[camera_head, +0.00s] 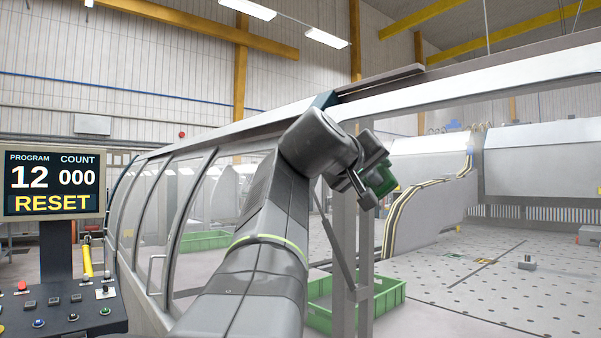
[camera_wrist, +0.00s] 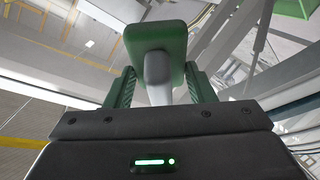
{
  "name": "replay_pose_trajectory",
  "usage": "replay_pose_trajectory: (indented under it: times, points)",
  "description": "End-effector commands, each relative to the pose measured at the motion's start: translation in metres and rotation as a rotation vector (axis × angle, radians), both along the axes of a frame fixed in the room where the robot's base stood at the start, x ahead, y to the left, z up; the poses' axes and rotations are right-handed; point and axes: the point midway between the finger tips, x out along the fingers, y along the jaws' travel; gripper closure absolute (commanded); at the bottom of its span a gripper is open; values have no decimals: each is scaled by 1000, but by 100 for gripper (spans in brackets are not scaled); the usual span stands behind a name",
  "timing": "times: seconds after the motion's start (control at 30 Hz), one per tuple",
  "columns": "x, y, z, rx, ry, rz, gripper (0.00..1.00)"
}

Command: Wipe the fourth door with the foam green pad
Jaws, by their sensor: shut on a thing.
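My gripper (camera_head: 364,189) is raised at the end of my arm, in front of the machine's frame post. It is shut on the foam green pad (camera_head: 382,179), which shows as a small green block at the jaws. In the wrist view the green pad (camera_wrist: 156,37) stands between the two green-lined fingers of my gripper (camera_wrist: 158,86), held by its grey handle (camera_wrist: 158,78). A row of curved clear doors (camera_head: 188,212) runs along the machine's left side, partly behind my arm. I cannot tell which is the fourth. The pad appears apart from the doors.
A control panel (camera_head: 68,312) with buttons and a screen (camera_head: 52,184) reading "PROGRAM 12, COUNT 000, RESET" stands at left. A dotted table (camera_head: 500,285) lies at right.

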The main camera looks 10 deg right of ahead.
Motion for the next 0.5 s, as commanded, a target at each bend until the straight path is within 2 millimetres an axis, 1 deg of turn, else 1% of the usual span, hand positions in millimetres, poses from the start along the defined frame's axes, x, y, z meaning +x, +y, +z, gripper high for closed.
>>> replay_pose_trajectory:
  times: [0.2,0.5]
  points:
    - [-1,2,1,1,0,1,69]
    - [-14,24,15,0,-1,3,69]
